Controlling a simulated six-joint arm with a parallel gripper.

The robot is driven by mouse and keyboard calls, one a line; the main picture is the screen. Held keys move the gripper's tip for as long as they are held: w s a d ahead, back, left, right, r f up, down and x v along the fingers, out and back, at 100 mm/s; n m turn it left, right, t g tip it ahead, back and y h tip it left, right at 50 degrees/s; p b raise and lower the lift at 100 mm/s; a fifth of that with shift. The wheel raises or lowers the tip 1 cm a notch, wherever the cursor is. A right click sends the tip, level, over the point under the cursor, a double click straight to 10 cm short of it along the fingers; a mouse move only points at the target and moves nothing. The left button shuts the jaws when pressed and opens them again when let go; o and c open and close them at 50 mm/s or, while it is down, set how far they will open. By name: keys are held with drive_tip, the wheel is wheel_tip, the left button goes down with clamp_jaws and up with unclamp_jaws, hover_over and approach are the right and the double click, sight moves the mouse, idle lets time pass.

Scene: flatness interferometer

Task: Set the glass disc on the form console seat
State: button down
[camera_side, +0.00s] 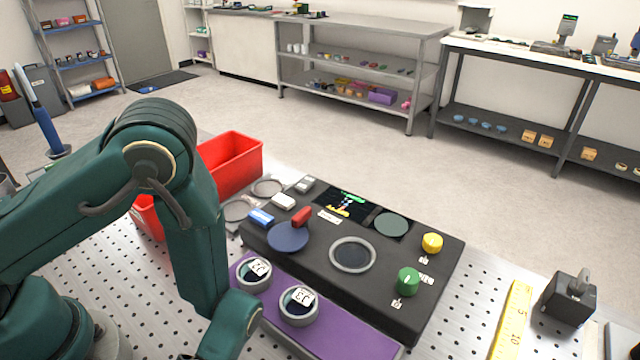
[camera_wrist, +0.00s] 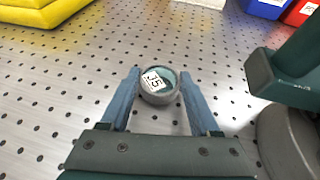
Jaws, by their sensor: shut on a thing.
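My gripper (camera_wrist: 160,90) has its two blue fingers shut on a glass disc (camera_wrist: 169,78) in a grey rim, with a white label that seems to read J5. It is over the perforated metal table; I cannot tell its height. In the side view the gripper and this disc are hidden or out of frame. The black console (camera_side: 315,268) there has a pale ring seat (camera_side: 352,269) around a dark centre, empty. A blue round plate (camera_side: 288,237) and a dark green round screen (camera_side: 391,224) are also on its top.
A purple tray (camera_side: 355,338) in front of the console holds two labelled discs (camera_side: 254,273) (camera_side: 299,305). Green (camera_side: 408,281) and yellow (camera_side: 432,242) knobs rise from the console's right side. A red bin (camera_side: 232,160) stands behind my arm. A yellow block (camera_wrist: 45,12) shows in the wrist view.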

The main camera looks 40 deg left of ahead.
drive_tip(key=shift+r, duration=0.7)
wheel_tip(320, 180, up, 2)
drive_tip(key=shift+r, duration=0.15)
drive_tip(key=s+a+r+v, duration=0.1)
drive_tip(key=a+r+v, duration=0.1)
drive_tip(key=v, duration=1.1)
drive_tip(key=w+d+r+n+t+h, duration=0.1)
drive_tip(key=w+d+n+t+h, duration=0.1)
drive_tip(key=w+n+t+h, duration=0.4)
drive_tip(key=w+d+n+t+h, duration=0.35)
drive_tip(key=w+n, duration=0.25)
drive_tip(key=w, duration=0.2)
drive_tip(key=w+a+r+n+t, duration=0.4)
drive_tip(key=w+a+n+t, duration=0.7)
drive_tip(key=w+a, duration=0.3)
hover_over(343, 256)
drive_tip(key=shift+y, duration=0.45)
wheel_tip(343, 256, down, 7)
drive_tip(key=shift+f, duration=0.1)
drive_tip(key=shift+t, duration=0.25)
drive_tip(key=shift+f, duration=2)
